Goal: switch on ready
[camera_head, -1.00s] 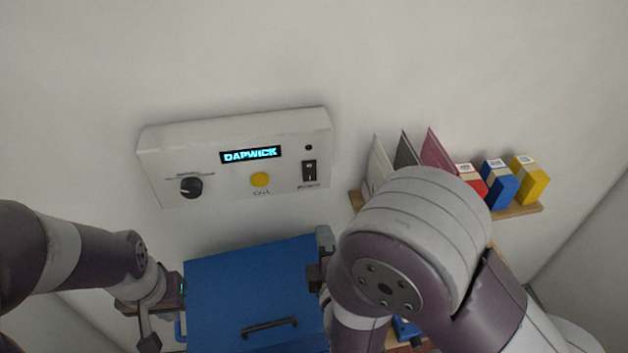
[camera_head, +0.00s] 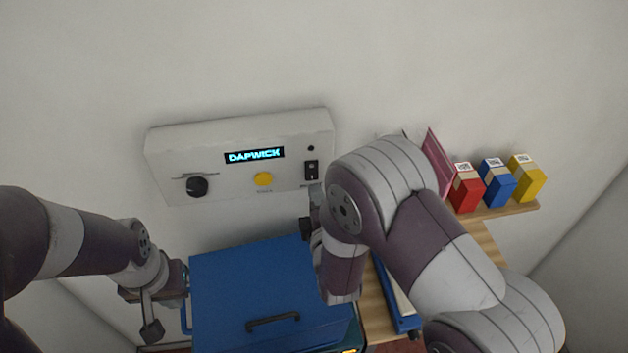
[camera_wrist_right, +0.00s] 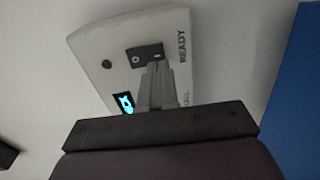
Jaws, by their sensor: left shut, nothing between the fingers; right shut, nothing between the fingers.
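A white control panel (camera_head: 225,175) is on the wall, with a lit display reading DAPWICK (camera_head: 254,155). Its black rocker switch (camera_head: 311,169) is at the right end, below a small dark round spot (camera_head: 311,148). In the right wrist view the switch (camera_wrist_right: 146,53) is beside the word READY (camera_wrist_right: 182,47); which way it is tipped is unclear. My right gripper (camera_head: 315,193) is shut and empty just below the switch; in its wrist view the fingertips (camera_wrist_right: 155,66) overlap the switch's edge, contact unclear. My left gripper (camera_head: 151,331) is shut and empty, left of the blue box.
The panel also has a black knob (camera_head: 196,187) and a yellow button (camera_head: 264,179). A blue box (camera_head: 235,285) with a dark handle is below. A wooden shelf (camera_head: 508,209) at right holds red, blue and yellow cartons and a pink upright sheet, partly behind my right arm.

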